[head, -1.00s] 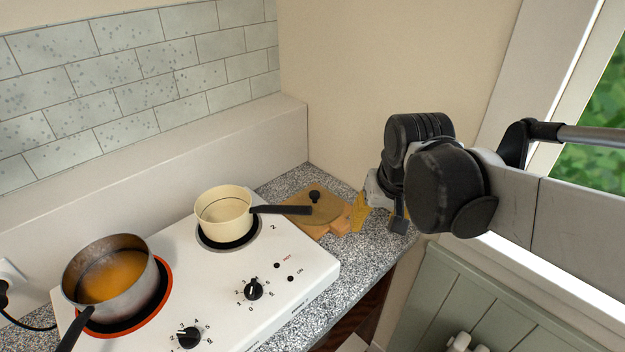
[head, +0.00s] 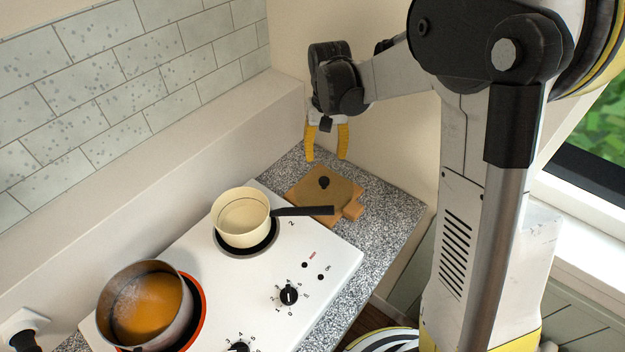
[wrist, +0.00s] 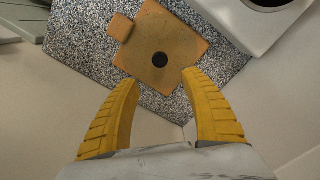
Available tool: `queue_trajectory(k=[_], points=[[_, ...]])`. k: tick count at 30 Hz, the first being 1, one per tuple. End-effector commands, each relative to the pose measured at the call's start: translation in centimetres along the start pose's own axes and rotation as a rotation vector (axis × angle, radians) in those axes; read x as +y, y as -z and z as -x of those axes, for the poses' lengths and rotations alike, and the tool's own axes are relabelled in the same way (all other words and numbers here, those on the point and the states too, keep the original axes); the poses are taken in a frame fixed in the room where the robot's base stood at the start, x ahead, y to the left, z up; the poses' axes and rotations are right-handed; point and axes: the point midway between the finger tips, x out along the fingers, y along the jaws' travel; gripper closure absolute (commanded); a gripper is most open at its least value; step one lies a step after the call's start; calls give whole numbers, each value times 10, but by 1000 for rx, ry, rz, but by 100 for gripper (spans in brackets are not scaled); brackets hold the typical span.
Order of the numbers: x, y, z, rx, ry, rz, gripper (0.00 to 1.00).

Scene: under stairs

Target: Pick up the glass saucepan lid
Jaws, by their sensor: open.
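The glass saucepan lid (head: 324,183) shows mainly as its round black knob on a wooden board; its clear glass is hard to make out. The knob also shows in the wrist view (wrist: 160,60), beyond the fingertips and roughly midway between them. My gripper (head: 326,158) is open and empty, with yellow fingers pointing down above the board's back edge. In the wrist view the two fingers (wrist: 160,78) are spread wide, apart from the lid.
The wooden board (head: 352,208) lies on the speckled counter (head: 398,208). A cream saucepan (head: 241,215) stands on the white hob (head: 325,255), its black handle reaching over the board's near edge. A metal pan of orange food (head: 150,308) is front left. Walls rise behind the board.

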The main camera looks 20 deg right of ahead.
Motion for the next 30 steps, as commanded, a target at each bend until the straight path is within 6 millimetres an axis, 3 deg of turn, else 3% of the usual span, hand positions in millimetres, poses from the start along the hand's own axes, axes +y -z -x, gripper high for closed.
queue_trajectory(k=[3, 13, 21, 28, 29, 30], points=[[0, 0, -24, 0, 0, 0, 47], [-2, -2, -52, 1, 0, 1, 47], [-6, -6, -92, 1, 0, 0, 47], [-6, -6, -93, 1, 0, 0, 47], [-6, -6, -93, 1, 0, 0, 51], [-6, -6, -93, 1, 0, 0, 63]])
